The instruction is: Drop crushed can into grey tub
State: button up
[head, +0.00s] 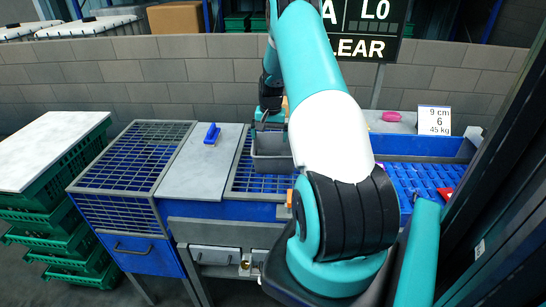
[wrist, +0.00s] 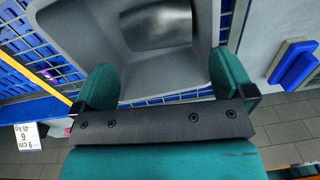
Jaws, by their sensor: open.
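The grey tub (head: 270,163) stands on the blue grid of the bench, partly hidden by my arm in the head view. In the wrist view the tub (wrist: 70,30) fills the upper middle. In the head view my gripper (head: 268,110) is above the tub, mostly dark and small.
A blue handled object (head: 212,134) lies on the grey panel left of the tub. A pink item (head: 391,116) sits at the back right, beside a sign card (head: 434,119). A red item (head: 445,192) lies on the right blue grid. Green crates (head: 60,215) stand at left.

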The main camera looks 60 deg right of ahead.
notch_tip(320, 180, up, 16)
jog(key=b, duration=0.4)
jog(key=shift+s+d+r, duration=0.2)
jog(key=shift+s, duration=0.15)
jog(key=shift+a, duration=0.1)
jog(key=w+a+r+n+y+b, duration=0.15)
jog(key=a+n, duration=0.35)
jog(key=a, duration=1)
jog(key=w+a+r+n+b, duration=0.1)
jog(key=w+a+n, duration=0.25)
jog(key=a, duration=1.15)
jog(key=s+a+f+n+y, duration=0.1)
jog(key=s+a+n, duration=0.2)
jog(key=s+a, duration=0.35)
jog(key=s+a+n, duration=0.4)
jog(key=a, duration=0.6)
jog(key=s+a+f+n, duration=0.1)
jog(key=s+a+n, duration=0.1)
jog(key=s+a, duration=0.2)
jog(key=s+a+f+n+y+b, duration=0.1)
jog(key=s+a+n, duration=0.1)
jog(key=s, duration=0.6)
jog(key=shift+a+f+g, duration=0.25)
jog(key=shift+a+g, duration=0.05)
jog(key=shift+a, duration=0.55)
jog(key=shift+y, duration=0.25)
